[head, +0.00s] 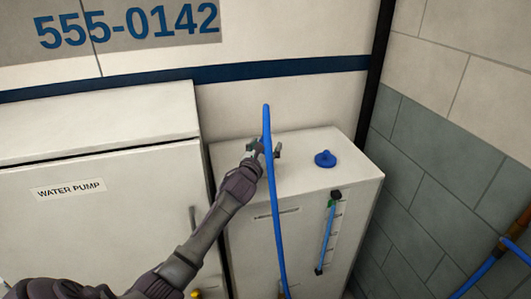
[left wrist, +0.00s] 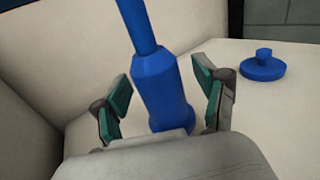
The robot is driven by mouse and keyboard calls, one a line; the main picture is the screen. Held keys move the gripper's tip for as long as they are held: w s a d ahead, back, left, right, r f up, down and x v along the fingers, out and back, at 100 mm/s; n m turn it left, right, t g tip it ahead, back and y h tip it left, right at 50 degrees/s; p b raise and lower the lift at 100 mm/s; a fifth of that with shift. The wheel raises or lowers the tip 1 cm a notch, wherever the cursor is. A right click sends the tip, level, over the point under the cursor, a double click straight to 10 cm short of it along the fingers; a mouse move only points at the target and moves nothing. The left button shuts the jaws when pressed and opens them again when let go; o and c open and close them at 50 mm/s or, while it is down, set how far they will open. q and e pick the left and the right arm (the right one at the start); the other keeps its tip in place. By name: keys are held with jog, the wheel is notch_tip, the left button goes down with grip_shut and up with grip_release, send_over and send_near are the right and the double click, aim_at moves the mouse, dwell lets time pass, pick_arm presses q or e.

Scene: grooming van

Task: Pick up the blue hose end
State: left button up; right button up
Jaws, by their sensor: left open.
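The blue hose (head: 279,225) rises from the bottom of the head view to a tip (head: 266,112) above the white tank. My left gripper (head: 264,149) comes in from the left at the hose's upper part, and the hose partly covers it. In the left wrist view the thick blue hose end (left wrist: 160,85) stands between the two spread fingers of my left gripper (left wrist: 163,92), with a gap visible on each side. A thinner blue part runs up from it. Its lower part is hidden behind the gripper body. My right gripper is not in view.
The white tank (head: 350,165) has a blue cap (head: 325,158) on top, also in the left wrist view (left wrist: 262,67), and a level gauge (head: 328,235) in front. A white water pump cabinet (head: 110,210) stands at left. Walls close off the back and right.

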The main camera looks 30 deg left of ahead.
aim_at(265, 137)
pick_arm(q)
grip_shut()
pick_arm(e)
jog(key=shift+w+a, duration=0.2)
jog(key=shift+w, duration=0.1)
pick_arm(q)
jog(key=shift+r, duration=0.2)
notch_tip(265, 137, up, 4)
jog(key=shift+r+b, duration=0.1)
jog(key=shift+b, duration=0.35)
jog(key=s+d+r+p, duration=0.1)
jog(key=s+d+r, duration=0.2)
jog(key=d+r, duration=0.5)
jog(key=d, duration=0.3)
jog(key=shift+s+r, duration=0.15)
jog(key=shift+r, duration=0.05)
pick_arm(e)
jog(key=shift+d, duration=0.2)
